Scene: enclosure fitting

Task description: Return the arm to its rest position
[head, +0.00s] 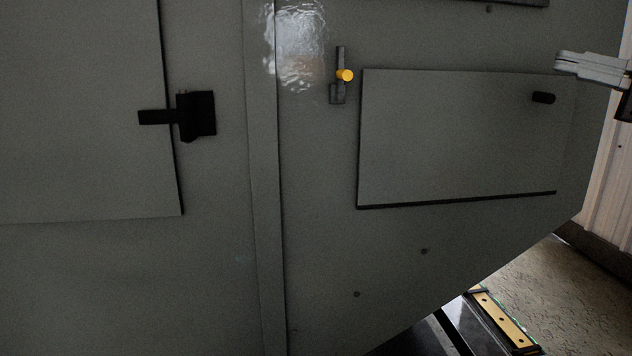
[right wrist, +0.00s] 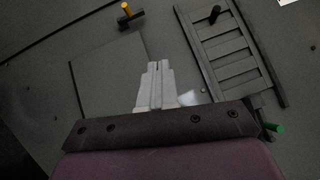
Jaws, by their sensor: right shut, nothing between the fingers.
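My right gripper (head: 566,66) comes in at the right edge of the head view, in front of the grey enclosure (head: 320,250) near the upper right corner of a flat rectangular panel (head: 450,135). Its pale fingers are together with nothing between them. In the right wrist view the right gripper (right wrist: 156,66) also shows, fingers closed and apart from any handle. My left gripper is in neither view.
A black latch (head: 195,116) is at the left door's edge. The right wrist view shows a slatted frame (right wrist: 225,50) and a green-tipped part (right wrist: 274,127).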

